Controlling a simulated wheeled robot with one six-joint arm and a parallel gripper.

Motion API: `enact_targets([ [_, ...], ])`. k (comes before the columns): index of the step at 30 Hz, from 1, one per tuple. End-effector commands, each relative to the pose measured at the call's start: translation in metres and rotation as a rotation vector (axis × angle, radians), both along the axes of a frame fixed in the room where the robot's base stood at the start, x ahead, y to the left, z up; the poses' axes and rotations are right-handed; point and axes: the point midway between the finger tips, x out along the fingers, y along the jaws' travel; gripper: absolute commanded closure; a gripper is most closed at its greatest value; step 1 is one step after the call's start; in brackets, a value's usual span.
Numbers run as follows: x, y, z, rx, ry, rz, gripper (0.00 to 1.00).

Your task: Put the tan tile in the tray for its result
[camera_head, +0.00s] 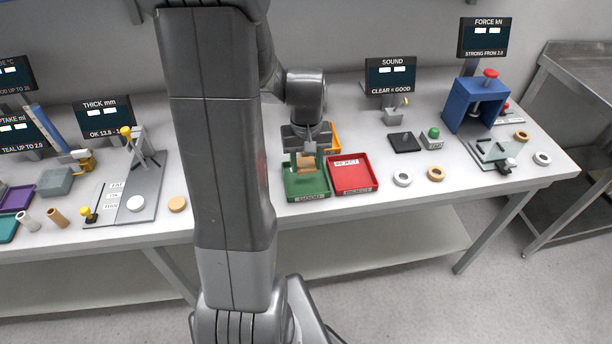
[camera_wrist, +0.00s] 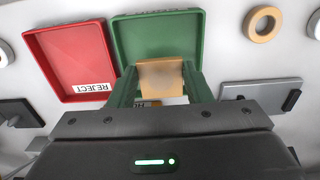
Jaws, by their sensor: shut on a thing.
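The tan tile (camera_wrist: 160,78) is held between the two fingers of my gripper (camera_wrist: 158,84) in the wrist view. In the head view the tile (camera_head: 306,163) shows below my gripper (camera_head: 306,152), over the green tray (camera_head: 290,190). The green tray also shows in the wrist view (camera_wrist: 128,40) behind the tile. I cannot tell whether the tile touches the tray floor. The red tray (camera_head: 352,185), labelled REJECT, stands to the right of the green tray and looks empty; it is on the left in the wrist view (camera_wrist: 72,55).
A yellow-orange tray (camera_head: 335,138) stands behind, partly hidden by my gripper. Several rings lie near, such as a white ring (camera_head: 403,179) right of the red tray. A round tan disc (camera_head: 177,204) lies left. A blue press (camera_head: 474,103) stands at the right.

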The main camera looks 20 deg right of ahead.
Motion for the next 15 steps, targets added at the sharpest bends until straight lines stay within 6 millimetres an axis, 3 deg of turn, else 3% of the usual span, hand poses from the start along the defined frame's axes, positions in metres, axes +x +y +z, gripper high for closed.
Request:
enact_targets([
  [15, 0.000, 0.001, -0.051, 0.000, 0.000, 0.000, 0.78],
])
